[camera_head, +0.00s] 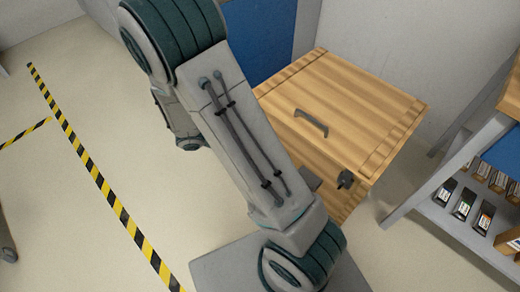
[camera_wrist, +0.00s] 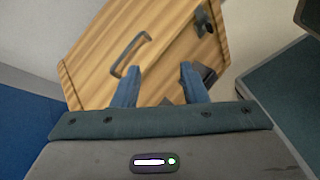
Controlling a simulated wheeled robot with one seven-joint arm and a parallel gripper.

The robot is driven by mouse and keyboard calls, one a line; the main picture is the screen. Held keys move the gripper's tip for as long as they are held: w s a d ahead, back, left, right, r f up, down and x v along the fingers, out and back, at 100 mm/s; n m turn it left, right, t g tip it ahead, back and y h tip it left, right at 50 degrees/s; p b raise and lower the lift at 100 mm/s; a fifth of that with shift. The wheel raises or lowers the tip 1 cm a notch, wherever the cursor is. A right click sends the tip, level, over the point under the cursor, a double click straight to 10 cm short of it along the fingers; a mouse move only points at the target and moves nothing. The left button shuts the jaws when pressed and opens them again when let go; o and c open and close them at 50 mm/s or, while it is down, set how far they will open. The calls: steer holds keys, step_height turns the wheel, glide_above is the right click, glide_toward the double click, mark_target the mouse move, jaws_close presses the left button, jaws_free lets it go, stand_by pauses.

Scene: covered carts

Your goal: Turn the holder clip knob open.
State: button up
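A wooden cart with a lid (camera_head: 345,105) stands behind my arm in the head view. A small dark knob (camera_head: 346,179) sits on its front side near the right corner. The knob also shows in the wrist view (camera_wrist: 204,22), at the top right of the wood. My gripper (camera_wrist: 159,80) shows two blue fingers spread apart with nothing between them. They point toward the cart, below and left of the knob in that view, apart from it. A dark grey part (camera_wrist: 207,76) shows beside the right finger; I cannot tell what it is. My arm hides the gripper in the head view.
A grey handle (camera_head: 311,123) stands up from the lid. A shelf unit (camera_head: 450,165) with small boxes stands close on the right. A blue panel (camera_head: 262,40) is behind the cart. The floor on the left is clear, with yellow-black tape (camera_head: 100,185).

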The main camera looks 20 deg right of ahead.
steer(key=w+a+f+n+t+h+b, duration=0.1)
steer(key=w+f+n+t+b, duration=0.3)
steer(key=f, duration=0.5)
steer(key=w+a+f+n+t+h+b, duration=0.1)
steer(key=w+a+f+n+t+b, duration=0.1)
steer(key=f+n+t+b, duration=0.45)
steer(key=w+a+f+n+t+b, duration=0.1)
steer(key=w+f+n, duration=0.2)
steer(key=f, duration=0.7)
steer(key=shift+n+t, duration=0.25)
steer(key=shift+s+b+x, duration=0.2)
steer(key=shift+b+x, duration=1.8)
steer(key=shift+x, duration=4.75)
steer(key=shift+d+f, duration=0.1)
steer(key=shift+d, duration=0.05)
jaws_close()
